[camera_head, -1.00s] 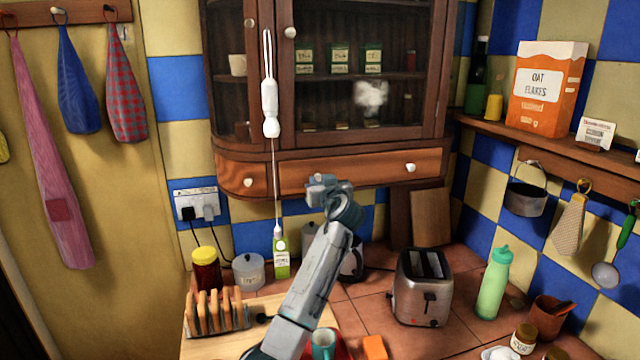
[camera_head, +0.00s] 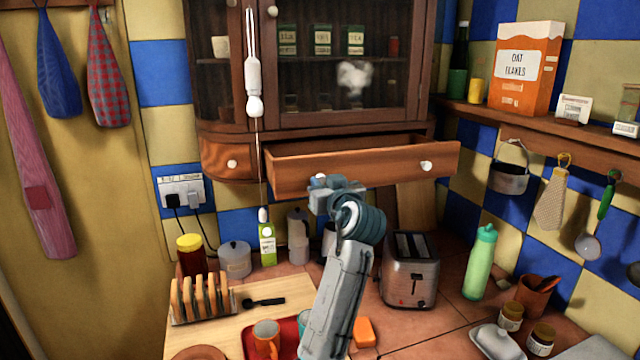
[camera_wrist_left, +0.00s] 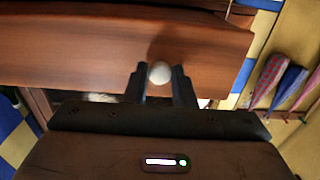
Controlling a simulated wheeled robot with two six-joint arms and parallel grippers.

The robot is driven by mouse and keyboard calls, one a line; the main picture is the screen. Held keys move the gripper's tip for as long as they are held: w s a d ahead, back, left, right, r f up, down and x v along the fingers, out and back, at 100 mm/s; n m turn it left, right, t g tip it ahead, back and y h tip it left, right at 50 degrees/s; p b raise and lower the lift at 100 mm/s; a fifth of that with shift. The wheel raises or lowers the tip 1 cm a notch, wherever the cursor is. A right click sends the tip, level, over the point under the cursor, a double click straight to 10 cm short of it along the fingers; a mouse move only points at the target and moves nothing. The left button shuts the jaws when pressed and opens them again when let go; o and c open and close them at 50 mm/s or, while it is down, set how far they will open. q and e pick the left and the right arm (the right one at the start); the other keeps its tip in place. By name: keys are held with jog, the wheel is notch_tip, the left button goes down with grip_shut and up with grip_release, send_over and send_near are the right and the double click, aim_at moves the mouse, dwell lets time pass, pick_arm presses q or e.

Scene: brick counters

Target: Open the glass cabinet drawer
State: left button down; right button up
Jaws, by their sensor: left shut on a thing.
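The wooden glass cabinet (camera_head: 232,128) hangs on the tiled wall, with glass doors above and drawers below. Its wide drawer (camera_head: 375,168) is pulled out, and the dark gap of its open top shows. A white knob (camera_head: 426,166) is on the drawer's right side. My left gripper (camera_head: 322,182) is at the left part of the drawer front. In the left wrist view its two fingers (camera_wrist_left: 160,80) are shut on a round white knob (camera_wrist_left: 159,72) on the drawer front. My right gripper is not in view.
A white pull cord (camera_head: 254,85) hangs in front of the cabinet. Below are a toaster (camera_head: 410,270), a toast rack (camera_head: 203,298), an orange mug (camera_head: 266,338) and a green bottle (camera_head: 480,262). A shelf (camera_head: 560,129) with an oat box is on the right.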

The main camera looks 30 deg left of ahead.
pick_arm(q)
jog(key=shift+r, duration=0.1)
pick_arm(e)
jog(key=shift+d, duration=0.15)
pick_arm(q)
jog(key=c, duration=1.2)
grip_release()
jog(key=shift+s+d, duration=0.1)
jog(key=shift+c, duration=0.2)
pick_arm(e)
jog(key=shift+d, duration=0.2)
pick_arm(q)
jog(key=shift+s+d+f+b, duration=0.2)
jog(key=shift+s+d+b, duration=0.05)
jog(key=shift+d+b, duration=0.1)
jog(key=b+v, duration=0.3)
jog(key=v, duration=0.7)
jog(key=shift+r+b, duration=0.2)
jog(key=shift+b, duration=0.2)
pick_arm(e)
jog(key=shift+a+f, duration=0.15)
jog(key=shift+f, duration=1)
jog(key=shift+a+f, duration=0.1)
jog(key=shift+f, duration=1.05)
pick_arm(q)
jog(key=shift+a, duration=0.1)
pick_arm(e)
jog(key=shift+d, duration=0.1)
